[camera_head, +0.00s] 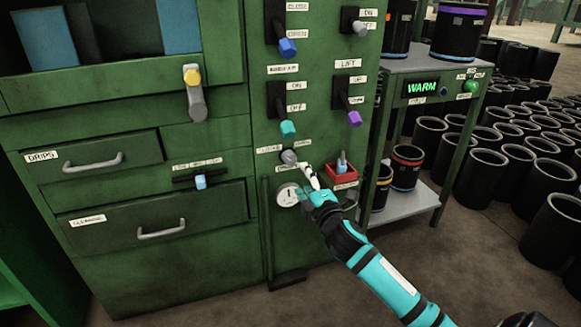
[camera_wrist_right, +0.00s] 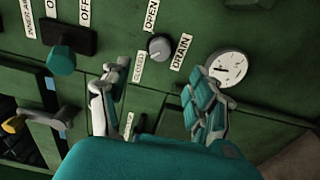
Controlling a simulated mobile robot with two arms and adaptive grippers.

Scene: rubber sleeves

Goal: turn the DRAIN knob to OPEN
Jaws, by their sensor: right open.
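The DRAIN knob (camera_head: 289,156) is a small grey round knob on the green cabinet's front panel. In the right wrist view the knob (camera_wrist_right: 160,47) has the OPEN label (camera_wrist_right: 152,15) on one side, the CLOSED label (camera_wrist_right: 138,67) on the other, and the DRAIN label (camera_wrist_right: 181,52) beside it. Which label it points to is hard to tell. My right gripper (camera_head: 306,179) is just below and right of the knob. In the wrist view the right gripper (camera_wrist_right: 161,75) is open and empty, its fingers spread and apart from the knob. My left gripper is out of view.
A white round gauge (camera_head: 287,195) sits below the knob, close to one finger. A teal-handled lever (camera_head: 288,128) is above, and a red holder (camera_head: 342,172) is to the right. A grey side table (camera_head: 418,205) and many black sleeves (camera_head: 481,178) stand further right.

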